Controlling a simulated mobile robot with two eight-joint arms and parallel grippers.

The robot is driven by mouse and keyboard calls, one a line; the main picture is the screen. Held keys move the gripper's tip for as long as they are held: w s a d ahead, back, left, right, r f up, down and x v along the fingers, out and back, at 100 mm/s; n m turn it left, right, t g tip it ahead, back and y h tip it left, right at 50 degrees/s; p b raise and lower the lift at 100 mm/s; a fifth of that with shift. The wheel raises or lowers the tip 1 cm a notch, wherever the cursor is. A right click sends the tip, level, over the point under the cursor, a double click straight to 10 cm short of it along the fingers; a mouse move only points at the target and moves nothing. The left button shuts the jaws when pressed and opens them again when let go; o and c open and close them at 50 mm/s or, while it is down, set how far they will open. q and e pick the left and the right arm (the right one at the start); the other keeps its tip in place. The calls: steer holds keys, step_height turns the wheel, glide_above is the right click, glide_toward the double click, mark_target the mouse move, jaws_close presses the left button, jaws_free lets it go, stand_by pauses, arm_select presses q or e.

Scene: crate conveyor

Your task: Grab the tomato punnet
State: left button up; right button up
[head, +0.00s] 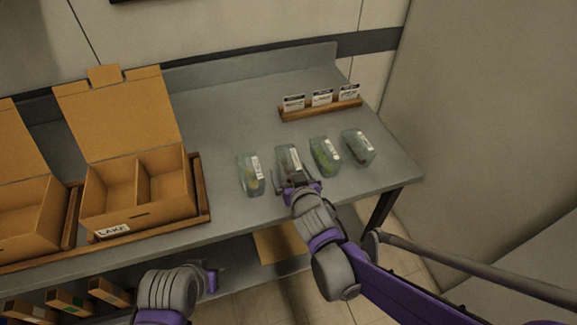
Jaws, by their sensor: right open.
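Several clear punnets with white labels stand in a row on the grey table. The second punnet from the left (288,160) has darkish contents; which punnet holds tomatoes is too small to tell. My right gripper (297,184) is open at the near end of this second punnet and hides that end; I cannot tell whether they touch. The leftmost punnet (251,176) is just left of the gripper. My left gripper (211,279) is low in front of the table edge, away from the punnets, and its jaws are not clear.
A green-filled punnet (325,156) and a rightmost punnet (358,147) stand to the right. A wooden card holder (321,109) is behind them. An open two-compartment box labelled LAKE (146,214) stands left, beside another box (28,237).

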mark_target(289, 160)
steer(key=x, duration=0.5)
steer(key=shift+w+d+r, duration=0.1)
steer(key=shift+w+d, duration=0.15)
steer(key=shift+w, duration=0.3)
steer(key=c, duration=1.3)
